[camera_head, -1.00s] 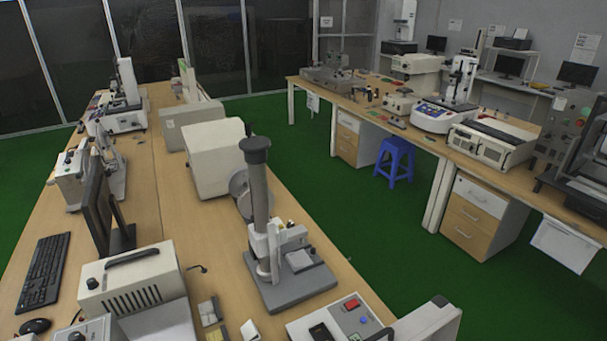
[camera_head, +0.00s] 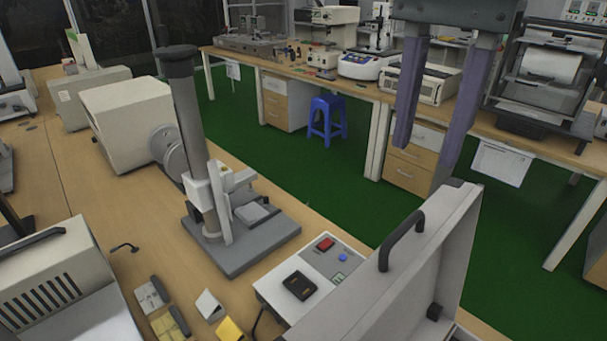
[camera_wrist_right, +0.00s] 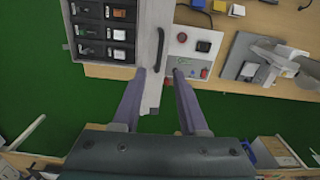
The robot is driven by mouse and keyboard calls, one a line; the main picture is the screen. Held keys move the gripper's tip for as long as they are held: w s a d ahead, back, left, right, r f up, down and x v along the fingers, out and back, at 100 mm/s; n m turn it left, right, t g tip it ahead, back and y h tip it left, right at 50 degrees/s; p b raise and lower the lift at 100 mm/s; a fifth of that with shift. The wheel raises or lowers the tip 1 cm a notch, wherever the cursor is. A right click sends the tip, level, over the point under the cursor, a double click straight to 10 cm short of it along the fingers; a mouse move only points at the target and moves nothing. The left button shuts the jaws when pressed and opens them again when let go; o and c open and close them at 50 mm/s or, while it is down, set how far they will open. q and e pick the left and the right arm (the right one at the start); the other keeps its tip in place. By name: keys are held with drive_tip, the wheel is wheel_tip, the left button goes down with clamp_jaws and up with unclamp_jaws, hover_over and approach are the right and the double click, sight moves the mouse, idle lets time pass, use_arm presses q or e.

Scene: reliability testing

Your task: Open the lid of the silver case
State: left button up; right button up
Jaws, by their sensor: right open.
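The silver case's lid (camera_head: 430,250) stands steeply raised at the lower right of the head view, with a dark handle (camera_head: 402,236) on its outer face. In the right wrist view the lid (camera_wrist_right: 150,30) shows nearly edge-on, with the handle (camera_wrist_right: 161,45) beside it. The case's dark interior (camera_wrist_right: 104,32) lies exposed to its left, with several small items in compartments. My right gripper (camera_head: 421,168) is open and empty, fingers pointing down, above and behind the lid in the head view. In the wrist view its fingertips (camera_wrist_right: 159,72) are near the lid's end, apart from the handle.
A white panel box (camera_head: 318,270) with red and blue buttons is beside the case. A grey test stand (camera_head: 240,235) with a column stands further left. Green floor (camera_head: 290,165) lies open between the benches, with a blue stool (camera_head: 327,117) near the far one.

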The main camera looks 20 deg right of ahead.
sight(405, 225)
wheel_tip(405, 225, down, 10)
drive_tip(key=shift+d+r+p, duration=0.15)
drive_tip(key=shift+p, duration=0.65)
clamp_jaws()
idle(1.0)
